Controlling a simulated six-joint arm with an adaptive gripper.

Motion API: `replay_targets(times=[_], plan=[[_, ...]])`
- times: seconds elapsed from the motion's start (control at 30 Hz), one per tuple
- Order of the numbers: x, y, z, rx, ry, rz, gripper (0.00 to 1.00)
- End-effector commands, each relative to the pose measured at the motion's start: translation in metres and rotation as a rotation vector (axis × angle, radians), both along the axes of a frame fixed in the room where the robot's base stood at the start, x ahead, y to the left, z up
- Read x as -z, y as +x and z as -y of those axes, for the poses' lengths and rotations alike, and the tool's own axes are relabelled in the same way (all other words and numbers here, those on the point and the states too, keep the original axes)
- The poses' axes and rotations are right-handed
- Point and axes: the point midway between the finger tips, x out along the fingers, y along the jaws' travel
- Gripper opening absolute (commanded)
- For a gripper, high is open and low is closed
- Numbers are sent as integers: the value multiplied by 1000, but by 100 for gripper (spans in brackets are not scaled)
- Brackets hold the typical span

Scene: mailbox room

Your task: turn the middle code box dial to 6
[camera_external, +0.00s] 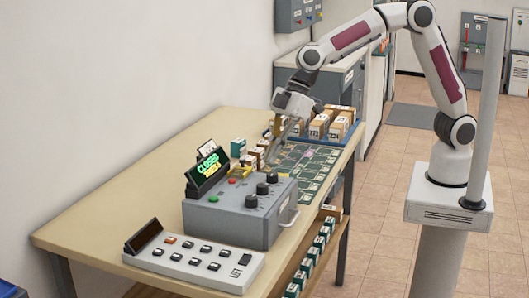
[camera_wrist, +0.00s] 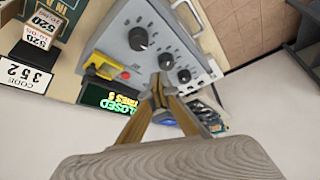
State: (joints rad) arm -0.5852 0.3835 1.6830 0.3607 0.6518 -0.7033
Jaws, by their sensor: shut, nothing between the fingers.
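The grey code box (camera_external: 228,220) stands on the table with three dark round dials in a row on its sloped top. The middle dial (camera_external: 262,189) also shows in the wrist view (camera_wrist: 166,61), between the larger-looking dial (camera_wrist: 138,39) and the smaller-looking one (camera_wrist: 184,75). The dial numbers are too small to read.
A lit display (camera_external: 208,165) on the box reads "CLOSED" with a smaller line below. A yellow part (camera_wrist: 103,67) and red button sit beside the dials. A keypad panel (camera_external: 195,262) lies in front. Small boxes and a blue tray (camera_external: 350,128) stand behind.

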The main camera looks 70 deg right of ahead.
Motion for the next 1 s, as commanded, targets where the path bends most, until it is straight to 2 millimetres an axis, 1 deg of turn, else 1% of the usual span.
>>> replay_targets(times=[0.1,0.43,0.73,1.0], plan=[[-4,0,0,0,0,0,0],[-4,-1,-1,0,0,0,0],[-13,-19,-13,-2,0,1,0],[-14,-21,-14,0,-1,0,0]])
